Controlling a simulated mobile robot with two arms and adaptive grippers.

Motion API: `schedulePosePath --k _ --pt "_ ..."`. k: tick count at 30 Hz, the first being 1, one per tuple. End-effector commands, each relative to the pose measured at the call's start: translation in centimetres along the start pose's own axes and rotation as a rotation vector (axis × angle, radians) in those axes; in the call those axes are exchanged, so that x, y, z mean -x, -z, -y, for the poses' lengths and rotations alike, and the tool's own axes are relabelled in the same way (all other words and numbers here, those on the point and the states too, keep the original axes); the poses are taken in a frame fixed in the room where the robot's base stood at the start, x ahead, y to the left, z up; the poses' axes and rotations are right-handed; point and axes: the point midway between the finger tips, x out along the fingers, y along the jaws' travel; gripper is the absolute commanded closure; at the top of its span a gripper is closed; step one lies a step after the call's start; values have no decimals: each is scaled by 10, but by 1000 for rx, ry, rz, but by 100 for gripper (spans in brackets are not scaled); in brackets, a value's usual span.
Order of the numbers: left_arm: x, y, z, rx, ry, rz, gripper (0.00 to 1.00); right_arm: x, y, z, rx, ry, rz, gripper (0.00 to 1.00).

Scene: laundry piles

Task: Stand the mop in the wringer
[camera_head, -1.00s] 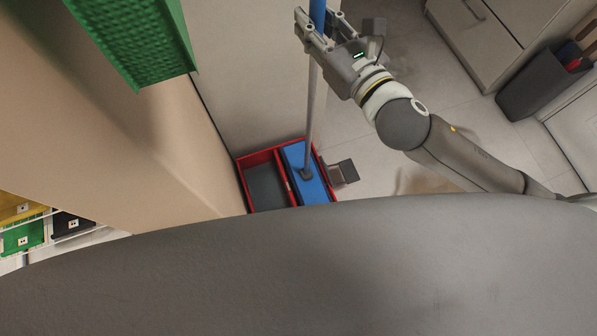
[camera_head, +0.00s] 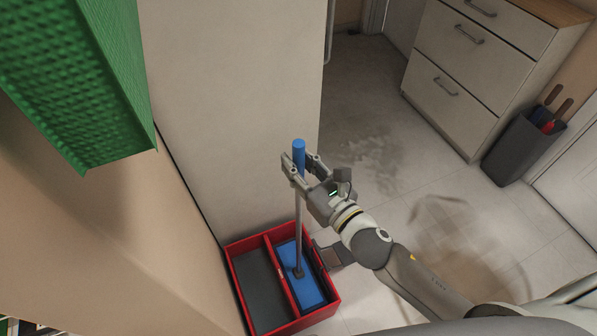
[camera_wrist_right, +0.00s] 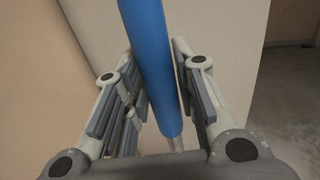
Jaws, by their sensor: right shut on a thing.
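The mop has a blue grip (camera_head: 299,152), a thin grey pole (camera_head: 298,220) and a flat blue head (camera_head: 301,281). It stands nearly upright, with its head in the right compartment of a red two-part box (camera_head: 234,270), which looks like the bucket with wringer. The left compartment shows a dark grey surface. My right gripper (camera_head: 303,167) is shut around the lower part of the blue grip. In the right wrist view the blue grip (camera_wrist_right: 150,60) runs between the fingers (camera_wrist_right: 160,95). My left gripper is out of view.
A pale wall (camera_head: 235,100) stands directly behind the box. A green perforated shape (camera_head: 80,80) hangs at upper left. A drawer cabinet (camera_head: 470,70) and a dark bin with handled tools (camera_head: 522,145) stand at right. Brownish stains (camera_head: 450,240) mark the otherwise open floor.

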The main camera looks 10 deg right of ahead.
Motion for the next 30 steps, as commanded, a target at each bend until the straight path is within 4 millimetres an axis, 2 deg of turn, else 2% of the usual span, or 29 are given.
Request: schedulePosePath --k 1,4,16,17,21,30 --pt "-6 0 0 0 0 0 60 0 10 0 -3 2 1 100" --pt "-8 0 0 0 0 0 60 0 18 0 -2 1 2 100" --pt "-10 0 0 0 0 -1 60 0 22 0 0 -1 4 100" --pt "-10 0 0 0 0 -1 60 0 24 0 0 0 0 73" --pt "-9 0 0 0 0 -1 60 0 23 0 0 0 -1 55" --pt "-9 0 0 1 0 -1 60 0 23 0 -1 0 -1 52"
